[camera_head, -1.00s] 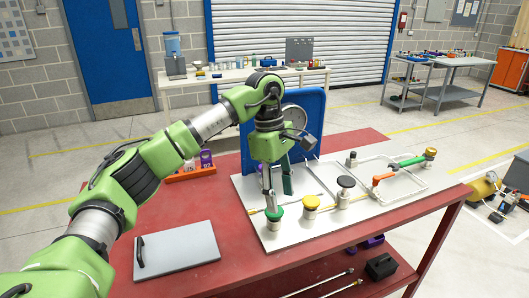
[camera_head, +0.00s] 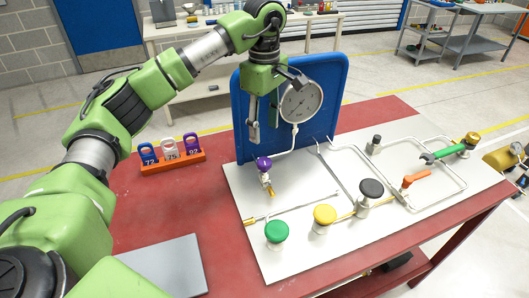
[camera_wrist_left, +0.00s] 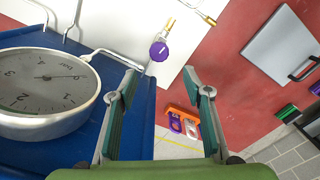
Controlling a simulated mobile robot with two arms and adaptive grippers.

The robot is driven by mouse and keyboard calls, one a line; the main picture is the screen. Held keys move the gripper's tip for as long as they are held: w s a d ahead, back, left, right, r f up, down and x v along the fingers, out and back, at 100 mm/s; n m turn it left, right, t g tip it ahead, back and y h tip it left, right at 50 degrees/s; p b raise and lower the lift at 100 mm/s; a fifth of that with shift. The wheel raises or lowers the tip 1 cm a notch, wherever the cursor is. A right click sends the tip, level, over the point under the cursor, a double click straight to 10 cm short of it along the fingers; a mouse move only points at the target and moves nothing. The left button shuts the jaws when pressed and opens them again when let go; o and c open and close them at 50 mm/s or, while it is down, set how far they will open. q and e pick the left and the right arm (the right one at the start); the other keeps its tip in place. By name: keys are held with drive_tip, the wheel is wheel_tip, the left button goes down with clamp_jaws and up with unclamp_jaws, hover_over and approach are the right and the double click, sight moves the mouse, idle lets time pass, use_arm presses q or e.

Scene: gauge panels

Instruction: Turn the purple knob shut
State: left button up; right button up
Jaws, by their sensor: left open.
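The purple knob (camera_head: 264,164) sits on a small brass-ended valve on the white board (camera_head: 290,245), just in front of the blue gauge panel (camera_head: 243,120). My left gripper (camera_head: 262,130) is open and empty, above the purple knob and in front of the blue panel. In the left wrist view the purple knob (camera_wrist_left: 159,50) shows beyond the fingertips, between the two spread fingers (camera_wrist_left: 160,80) and apart from them. My right gripper is not in view.
The round gauge (camera_head: 300,101) is close beside my left gripper. Green (camera_head: 276,231), yellow (camera_head: 324,214) and black (camera_head: 371,189) knobs stand nearer on the board. An orange rack of numbered tags (camera_head: 172,163) and a grey plate (camera_head: 170,267) lie left on the red table.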

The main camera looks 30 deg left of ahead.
sight(264, 160)
use_arm(q)
wheel_tip(264, 160, down, 10)
drive_tip(key=shift+w+r+p, duration=0.1)
drive_tip(key=shift+p, duration=0.95)
drive_tip(key=shift+f, duration=0.75)
drive_tip(key=c, duration=0.9)
drive_tip(key=shift+c, duration=1)
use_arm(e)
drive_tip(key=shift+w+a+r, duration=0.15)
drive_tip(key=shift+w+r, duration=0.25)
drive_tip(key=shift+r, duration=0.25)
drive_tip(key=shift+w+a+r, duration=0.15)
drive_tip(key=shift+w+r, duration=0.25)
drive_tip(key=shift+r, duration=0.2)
